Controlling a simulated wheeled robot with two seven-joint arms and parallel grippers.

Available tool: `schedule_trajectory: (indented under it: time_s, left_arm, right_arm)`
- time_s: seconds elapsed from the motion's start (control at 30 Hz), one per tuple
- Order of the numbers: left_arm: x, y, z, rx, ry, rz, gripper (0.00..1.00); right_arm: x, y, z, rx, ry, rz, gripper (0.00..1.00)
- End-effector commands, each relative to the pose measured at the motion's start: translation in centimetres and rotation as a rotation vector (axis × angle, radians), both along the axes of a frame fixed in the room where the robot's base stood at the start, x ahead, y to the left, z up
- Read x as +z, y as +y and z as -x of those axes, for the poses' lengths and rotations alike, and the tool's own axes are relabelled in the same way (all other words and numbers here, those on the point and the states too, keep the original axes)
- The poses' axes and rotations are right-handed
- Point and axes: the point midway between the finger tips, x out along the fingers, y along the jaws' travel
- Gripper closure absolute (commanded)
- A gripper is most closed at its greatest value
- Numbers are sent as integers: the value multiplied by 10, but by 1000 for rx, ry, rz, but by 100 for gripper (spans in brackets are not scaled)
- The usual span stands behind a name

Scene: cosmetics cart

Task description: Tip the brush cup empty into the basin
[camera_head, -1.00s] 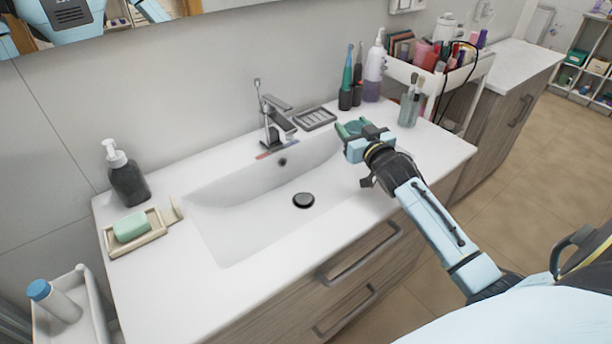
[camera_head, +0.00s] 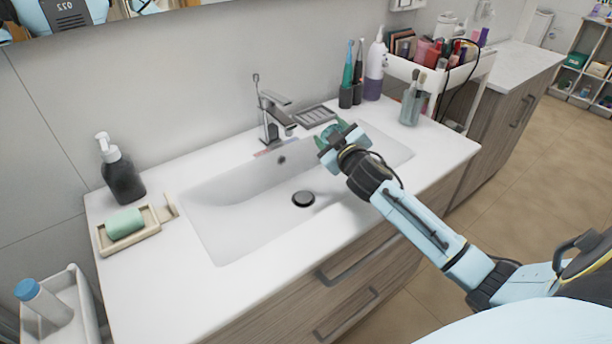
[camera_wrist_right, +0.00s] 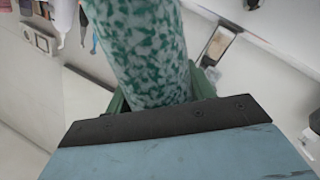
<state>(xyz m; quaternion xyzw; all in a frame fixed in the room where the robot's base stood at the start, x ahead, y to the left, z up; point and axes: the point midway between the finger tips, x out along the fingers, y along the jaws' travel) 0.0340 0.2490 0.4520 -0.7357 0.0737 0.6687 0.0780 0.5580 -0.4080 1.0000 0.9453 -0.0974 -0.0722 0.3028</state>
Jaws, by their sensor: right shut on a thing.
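My right gripper (camera_head: 333,139) is shut on a green and white speckled cup (camera_wrist_right: 145,45), which fills the upper middle of the right wrist view. In the head view only a little of the cup shows behind the fingers, over the right back part of the white basin (camera_head: 235,215). Its mouth and contents are hidden, so I cannot tell whether brushes are in it. A clear glass cup (camera_head: 409,108) with brushes stands upright on the counter to the right, apart from my gripper. My left gripper is not in view.
The faucet (camera_head: 270,115) and a slotted soap rack (camera_head: 315,116) stand behind the basin. The drain (camera_head: 303,199) is open to view. A dark pump bottle (camera_head: 123,177) and a green soap (camera_head: 125,223) on a tray are at the left. The basin's left and front are clear.

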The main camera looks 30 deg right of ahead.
Motion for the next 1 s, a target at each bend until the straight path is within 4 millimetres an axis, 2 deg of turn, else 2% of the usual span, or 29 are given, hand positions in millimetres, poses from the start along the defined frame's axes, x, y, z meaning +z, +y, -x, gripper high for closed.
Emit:
schedule_trajectory:
  time_s: [0.6, 1.0]
  left_arm:
    - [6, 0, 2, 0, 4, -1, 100]
    - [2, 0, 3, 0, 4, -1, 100]
  right_arm:
    - [5, 7, -3, 0, 53, 159, 71]
    - [-3, 9, -3, 0, 84, 249, 71]
